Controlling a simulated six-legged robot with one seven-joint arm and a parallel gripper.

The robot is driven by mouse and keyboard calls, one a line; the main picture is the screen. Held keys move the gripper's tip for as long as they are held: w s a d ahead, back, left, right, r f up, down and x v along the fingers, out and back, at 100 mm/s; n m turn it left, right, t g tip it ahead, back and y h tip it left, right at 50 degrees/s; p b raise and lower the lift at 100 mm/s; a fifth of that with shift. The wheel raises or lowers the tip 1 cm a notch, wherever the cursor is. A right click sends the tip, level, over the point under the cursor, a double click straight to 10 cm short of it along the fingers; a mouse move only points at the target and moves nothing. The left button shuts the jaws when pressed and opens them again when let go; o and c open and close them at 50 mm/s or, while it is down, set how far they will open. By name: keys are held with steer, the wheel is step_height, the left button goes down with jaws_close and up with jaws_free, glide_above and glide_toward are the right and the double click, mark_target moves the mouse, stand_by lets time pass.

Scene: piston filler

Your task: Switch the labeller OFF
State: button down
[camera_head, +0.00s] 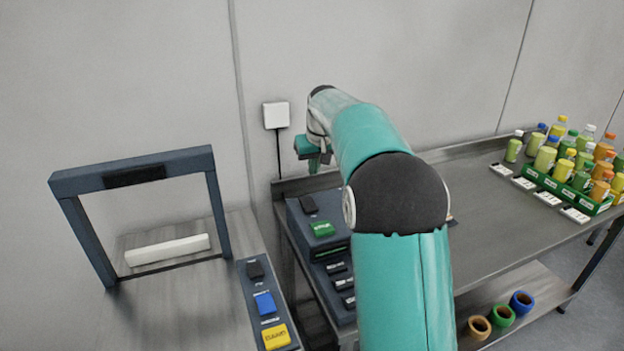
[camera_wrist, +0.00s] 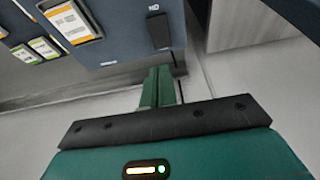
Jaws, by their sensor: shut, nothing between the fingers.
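A dark blue panel (camera_head: 307,218) stands left of my arm in the head view. It carries a black switch (camera_head: 308,204) and a green button (camera_head: 322,229). My gripper (camera_head: 314,168) is shut and empty, pointing down above the panel's back end. In the wrist view, my green fingers (camera_wrist: 160,72) are together, just short of a black switch (camera_wrist: 158,30) on a dark blue face. An upside-down "ON" marking lies beside that switch. A gap between fingertips and switch seems small; I cannot tell whether they touch. The switch's tilt is unclear.
A framed machine (camera_head: 135,173) with blue and yellow buttons (camera_head: 275,336) stands at left. A white wall box (camera_head: 276,115) with a cable is behind my gripper. A metal table (camera_head: 500,225) at right holds bottles in a green crate (camera_head: 565,190); its middle is clear.

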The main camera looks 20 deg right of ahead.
mark_target(307, 199)
steer(key=shift+v, duration=0.85)
steer(key=shift+a, duration=0.1)
steer(key=shift+w+r, duration=0.2)
steer(key=shift+w, duration=0.45)
steer(key=x, duration=1.4)
steer(key=shift+s+f, duration=0.1)
steer(key=shift+s, duration=0.3)
